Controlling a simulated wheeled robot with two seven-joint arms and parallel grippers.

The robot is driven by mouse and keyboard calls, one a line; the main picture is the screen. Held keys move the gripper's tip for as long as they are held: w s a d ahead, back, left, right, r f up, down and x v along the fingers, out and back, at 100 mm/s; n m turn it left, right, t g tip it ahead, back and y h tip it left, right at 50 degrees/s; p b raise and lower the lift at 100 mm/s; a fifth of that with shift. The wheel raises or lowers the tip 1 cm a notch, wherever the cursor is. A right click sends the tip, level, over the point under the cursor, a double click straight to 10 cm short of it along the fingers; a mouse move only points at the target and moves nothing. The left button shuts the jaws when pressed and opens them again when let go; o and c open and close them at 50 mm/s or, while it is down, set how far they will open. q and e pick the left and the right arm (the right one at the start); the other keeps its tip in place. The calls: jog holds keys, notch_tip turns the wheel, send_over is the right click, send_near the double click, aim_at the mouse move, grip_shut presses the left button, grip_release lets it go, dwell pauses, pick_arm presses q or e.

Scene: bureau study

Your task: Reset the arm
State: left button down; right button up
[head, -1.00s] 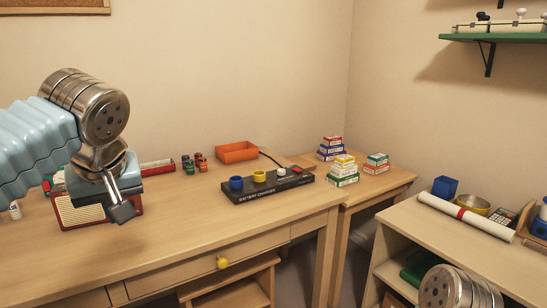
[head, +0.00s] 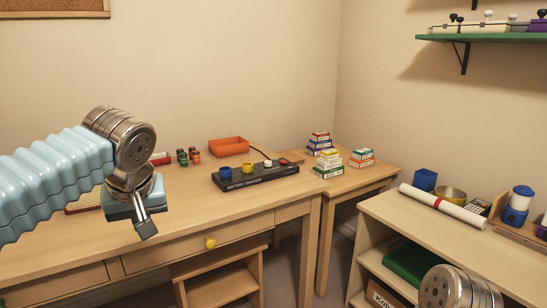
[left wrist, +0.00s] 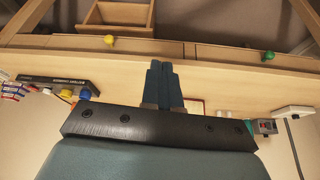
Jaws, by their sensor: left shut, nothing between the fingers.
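My left gripper (head: 146,229) hangs from the blue-sleeved left arm at the left of the head view, in front of the wooden desk (head: 190,210). In the left wrist view the left gripper (left wrist: 160,66) has its two dark fingers together with nothing between them. The desk edge and a yellow drawer knob (left wrist: 109,40) show beyond it. Of my right arm only a metal joint shows at the bottom right of the head view; its gripper is out of view.
Stacked small boxes (head: 328,162) stand on the side table. A low shelf (head: 400,222) at right holds a white roll (head: 444,207). The drawer has a yellow knob (head: 210,242).

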pick_arm(q)
jog(key=w+d+f+m+g+h, duration=0.15)
jog(key=d+f, duration=0.25)
jog(key=f, duration=0.8)
jog(key=d+f+m+g+h, duration=0.15)
jog(key=d+f, duration=0.25)
jog(key=f, duration=0.7)
jog(key=w+d+f+m+h, duration=0.1)
jog(key=d+f+h, duration=0.15)
jog(key=f, duration=0.95)
jog(key=s+d+f+g, duration=0.1)
jog(key=s+d+f, duration=0.1)
jog(key=s+f, duration=1.6)
notch_tip(320, 180, down, 3)
jog(key=shift+s+d+n+h, duration=0.15)
jog(key=shift+d+n+h, duration=0.2)
jog(key=shift+n+h, duration=0.1)
